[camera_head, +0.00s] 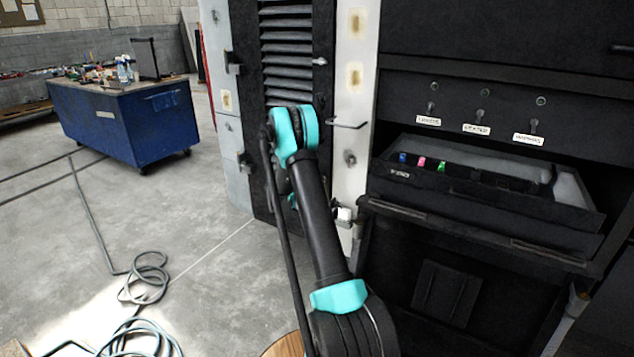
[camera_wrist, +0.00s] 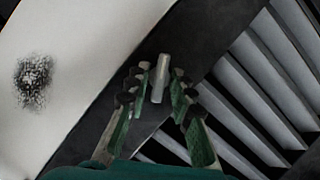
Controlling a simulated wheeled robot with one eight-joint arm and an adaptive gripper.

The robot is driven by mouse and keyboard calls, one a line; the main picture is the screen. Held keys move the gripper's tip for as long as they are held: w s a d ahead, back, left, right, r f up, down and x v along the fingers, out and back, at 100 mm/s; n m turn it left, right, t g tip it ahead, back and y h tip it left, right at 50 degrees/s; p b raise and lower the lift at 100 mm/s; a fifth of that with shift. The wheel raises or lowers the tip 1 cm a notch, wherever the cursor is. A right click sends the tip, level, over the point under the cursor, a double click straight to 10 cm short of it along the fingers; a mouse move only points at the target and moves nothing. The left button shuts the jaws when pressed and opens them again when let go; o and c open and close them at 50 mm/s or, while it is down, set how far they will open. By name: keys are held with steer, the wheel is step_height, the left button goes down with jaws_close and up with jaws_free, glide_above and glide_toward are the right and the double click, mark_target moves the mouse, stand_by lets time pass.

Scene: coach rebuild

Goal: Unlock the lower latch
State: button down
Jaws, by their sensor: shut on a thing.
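In the wrist view, the latch (camera_wrist: 160,74) is a short pale metal lever on a black door frame, between a white panel and slanted louvres. My gripper (camera_wrist: 157,92) has its green, dark-tipped fingers on both sides of the lever and is shut on it. In the head view, my arm's teal and black links reach to the black louvred door (camera_head: 286,50). They hide my gripper and the latch it holds there. Another small metal latch (camera_head: 320,62) shows higher on the door's right edge.
A white post (camera_head: 354,75) with a protruding handle (camera_head: 348,124) stands right of the door. Farther right, an open black drawer (camera_head: 480,192) juts out below labelled switches. A blue workbench (camera_head: 125,120) and coiled hose (camera_head: 145,280) are at left. Open concrete floor lies between.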

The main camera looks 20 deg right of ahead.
steer(key=m+t+y, duration=0.2)
steer(key=m, duration=0.1)
steer(key=shift+s+d+m, duration=0.1)
steer(key=shift+m, duration=0.3)
stand_by(0.4)
steer(key=c, duration=1.3)
jaws_free()
steer(key=v, duration=1.2)
steer(key=shift+s+r, duration=0.1)
